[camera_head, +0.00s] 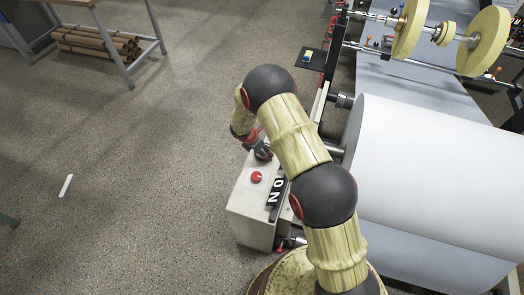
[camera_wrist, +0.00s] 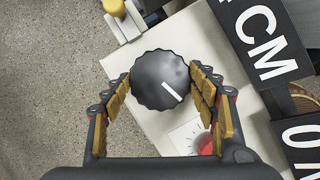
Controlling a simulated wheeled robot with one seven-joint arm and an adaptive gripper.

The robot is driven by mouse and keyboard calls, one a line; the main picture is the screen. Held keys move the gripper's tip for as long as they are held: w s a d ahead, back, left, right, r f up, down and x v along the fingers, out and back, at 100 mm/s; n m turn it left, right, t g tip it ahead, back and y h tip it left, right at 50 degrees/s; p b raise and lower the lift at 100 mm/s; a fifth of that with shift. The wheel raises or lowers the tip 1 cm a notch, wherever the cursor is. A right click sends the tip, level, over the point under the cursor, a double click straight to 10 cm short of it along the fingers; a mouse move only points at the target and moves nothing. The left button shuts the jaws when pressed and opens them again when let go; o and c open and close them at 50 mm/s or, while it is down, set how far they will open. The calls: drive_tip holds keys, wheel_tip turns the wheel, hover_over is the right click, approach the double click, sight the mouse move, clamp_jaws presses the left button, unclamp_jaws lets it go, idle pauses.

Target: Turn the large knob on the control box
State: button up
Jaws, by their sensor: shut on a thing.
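The large knob (camera_wrist: 160,79) is black with a scalloped edge and a white pointer line, which points toward the lower right in the wrist view. It sits on top of the pale control box (camera_wrist: 227,110), which also shows in the head view (camera_head: 249,220). My gripper (camera_wrist: 161,92) is around the knob, with one padded finger on each side, shut on it. In the head view my gripper (camera_head: 262,150) is over the far end of the box, and my arm hides the knob there.
A red button (camera_head: 257,177) is on the box near my gripper. Black signs with white letters (camera_wrist: 265,40) stand along the box's right side. A large white paper roll (camera_head: 430,170) is right of my arm. The floor at left is mostly clear.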

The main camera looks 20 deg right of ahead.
drive_tip(key=m+p, duration=0.1)
drive_tip(key=m, duration=0.1)
drive_tip(key=m+g+p, duration=0.1)
drive_tip(key=m, duration=0.1)
drive_tip(key=shift+w+m+g+h, duration=0.15)
drive_tip(key=shift+m+g+h, duration=0.15)
drive_tip(key=m+g, duration=0.1)
drive_tip(key=m, duration=0.3)
drive_tip(key=shift+w+m+g, duration=0.1)
drive_tip(key=shift+m+g, duration=0.2)
drive_tip(key=shift+g, duration=0.1)
drive_tip(key=o, duration=1.2)
drive_tip(key=shift+c, duration=0.2)
